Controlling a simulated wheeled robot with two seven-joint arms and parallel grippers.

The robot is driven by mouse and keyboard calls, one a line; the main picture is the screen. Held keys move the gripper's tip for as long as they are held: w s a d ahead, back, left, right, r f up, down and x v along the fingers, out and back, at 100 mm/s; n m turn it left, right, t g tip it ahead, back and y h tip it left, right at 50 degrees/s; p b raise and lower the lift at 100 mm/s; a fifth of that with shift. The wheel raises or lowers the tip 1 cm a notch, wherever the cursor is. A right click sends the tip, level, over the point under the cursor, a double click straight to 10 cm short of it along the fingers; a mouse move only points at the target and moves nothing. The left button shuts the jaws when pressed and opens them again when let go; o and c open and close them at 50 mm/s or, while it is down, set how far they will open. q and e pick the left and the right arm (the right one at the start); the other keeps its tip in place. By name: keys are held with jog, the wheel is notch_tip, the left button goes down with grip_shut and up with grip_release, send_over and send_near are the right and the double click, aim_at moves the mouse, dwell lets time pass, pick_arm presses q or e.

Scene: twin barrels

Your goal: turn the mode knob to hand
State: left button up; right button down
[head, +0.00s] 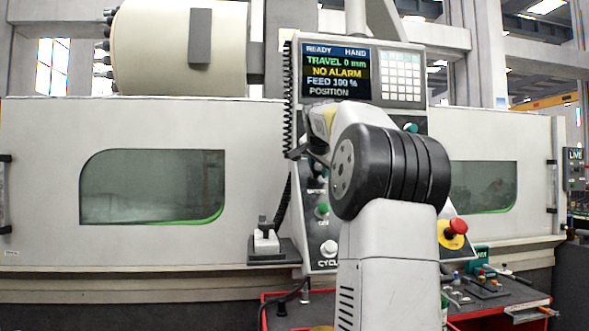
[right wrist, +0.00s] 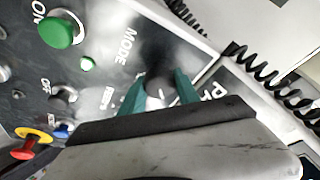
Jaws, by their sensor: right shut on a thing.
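The mode knob (right wrist: 158,82) is a dark round knob beside the MODE label on the control panel, in the right wrist view. My right gripper (right wrist: 159,88) has its two teal fingers on either side of the knob and is shut on it. The knob's pointer cannot be read clearly. In the head view, my right arm and hand (head: 312,146) reach the panel's left part and hide the knob. The panel screen (head: 336,72) reads READY, HAND, TRAVEL 0 mm, NO ALARM, FEED 100 % and POSITION. My left gripper is not in view.
A black coiled cord (head: 287,95) hangs along the panel's left edge. A red cart (head: 475,315) with small items stands below the panel.

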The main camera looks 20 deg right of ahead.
jog(key=shift+m+g, duration=0.4)
jog(key=shift+m, duration=0.8)
jog(key=c, duration=0.9)
grip_release()
jog(key=shift+c, duration=0.2)
jog(key=shift+s, duration=0.1)
jog(key=v, duration=0.7)
jog(key=shift+s+a, duration=0.2)
jog(key=shift+a, duration=0.05)
